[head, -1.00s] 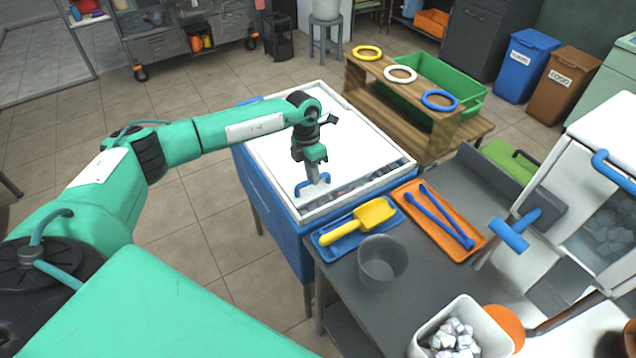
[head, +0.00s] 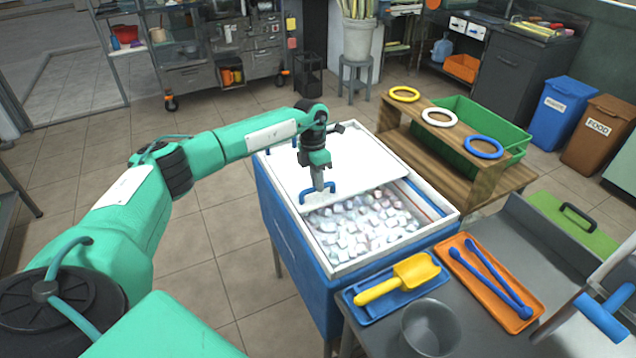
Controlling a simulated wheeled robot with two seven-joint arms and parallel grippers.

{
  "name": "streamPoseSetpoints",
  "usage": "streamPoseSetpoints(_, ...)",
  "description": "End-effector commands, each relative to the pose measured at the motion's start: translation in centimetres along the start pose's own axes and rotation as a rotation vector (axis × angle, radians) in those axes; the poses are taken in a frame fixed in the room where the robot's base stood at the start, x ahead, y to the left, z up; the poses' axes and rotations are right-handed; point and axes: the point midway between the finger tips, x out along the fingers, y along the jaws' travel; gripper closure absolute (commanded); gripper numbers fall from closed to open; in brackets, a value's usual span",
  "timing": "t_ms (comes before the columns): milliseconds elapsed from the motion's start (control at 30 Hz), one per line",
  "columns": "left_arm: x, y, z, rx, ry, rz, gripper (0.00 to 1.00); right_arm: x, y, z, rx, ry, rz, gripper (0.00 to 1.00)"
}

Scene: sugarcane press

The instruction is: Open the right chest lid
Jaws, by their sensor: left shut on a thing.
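The blue chest (head: 291,238) stands left of the grey worktable, with white rims. Its white sliding lid (head: 345,163) is partly slid back toward the far left, so the front part of the chest is open. White ice cubes (head: 362,222) show in the opening. My left gripper (head: 319,187) points down and is shut on the lid's blue handle (head: 318,194) near the lid's front edge. A second blue handle (head: 281,135) shows at the chest's far left, partly behind my left arm. My right gripper is not in view.
A blue tray with a yellow scoop (head: 398,279) and an orange tray with blue tools (head: 490,283) lie close to the chest's right side, beside a grey cup (head: 430,328). A wooden rack with rings (head: 438,117) stands behind right. Floor at left is clear.

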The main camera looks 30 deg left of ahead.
Motion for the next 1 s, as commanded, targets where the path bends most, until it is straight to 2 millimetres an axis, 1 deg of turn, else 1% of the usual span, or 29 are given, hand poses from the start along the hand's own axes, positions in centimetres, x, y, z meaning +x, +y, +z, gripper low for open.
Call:
streamPoseSetpoints(167, 0.0, 0.0, 0.0, 0.000, 0.000, 0.000, 1.00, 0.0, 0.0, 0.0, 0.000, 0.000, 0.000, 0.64)
streamPoseSetpoints(200, 0.0, -0.1, 0.0, 0.000, 0.000, 0.000, 0.80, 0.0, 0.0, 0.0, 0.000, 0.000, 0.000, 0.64)
streamPoseSetpoints(267, 0.0, -0.1, 0.0, 0.000, 0.000, 0.000, 0.68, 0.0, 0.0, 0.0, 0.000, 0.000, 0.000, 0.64)
streamPoseSetpoints(300, 0.0, -0.1, 0.0, 0.000, 0.000, 0.000, 0.64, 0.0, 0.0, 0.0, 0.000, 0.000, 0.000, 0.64)
streamPoseSetpoints(567, 0.0, 0.0, 0.0, 0.000, 0.000, 0.000, 0.64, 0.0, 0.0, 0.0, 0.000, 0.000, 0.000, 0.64)
streamPoseSetpoints(667, -0.6, 0.0, 0.0, 0.000, -0.001, 0.001, 0.64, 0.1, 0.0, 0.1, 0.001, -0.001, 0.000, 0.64)
streamPoseSetpoints(767, -1.8, 0.1, 0.1, 0.000, -0.002, 0.002, 0.64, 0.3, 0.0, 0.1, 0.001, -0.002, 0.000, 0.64)
streamPoseSetpoints(867, -3.9, 0.1, 0.1, -0.001, -0.004, 0.003, 0.64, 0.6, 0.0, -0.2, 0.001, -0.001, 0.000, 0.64)
streamPoseSetpoints(1000, -7.2, 0.0, 0.1, 0.000, -0.005, 0.002, 0.64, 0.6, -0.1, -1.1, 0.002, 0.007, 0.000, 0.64)
